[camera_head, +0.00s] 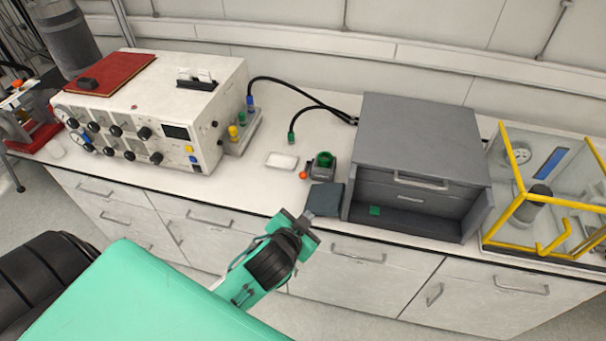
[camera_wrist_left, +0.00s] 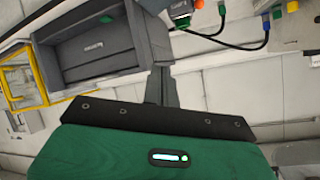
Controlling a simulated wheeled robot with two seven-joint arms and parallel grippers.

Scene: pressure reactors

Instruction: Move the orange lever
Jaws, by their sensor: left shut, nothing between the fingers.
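The orange lever shows in the head view as a small round orange knob (camera_head: 303,175) at the front left of a small dark device with a green ring on top (camera_head: 322,165). In the left wrist view, orange parts (camera_wrist_left: 198,4) show at the top edge beside that dark device (camera_wrist_left: 181,17). My left gripper (camera_head: 308,215) is at the counter's front edge, nearer to me than the knob and apart from it. Its fingers (camera_wrist_left: 160,85) are shut and empty. My right gripper is in neither view.
A grey drawer cabinet (camera_head: 420,135) with an open lower compartment stands just right of the device. A dark flat panel (camera_head: 325,198) lies by my gripper. A white control unit (camera_head: 160,105) stands left, a yellow-framed clear case (camera_head: 515,205) right. Black cables run behind.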

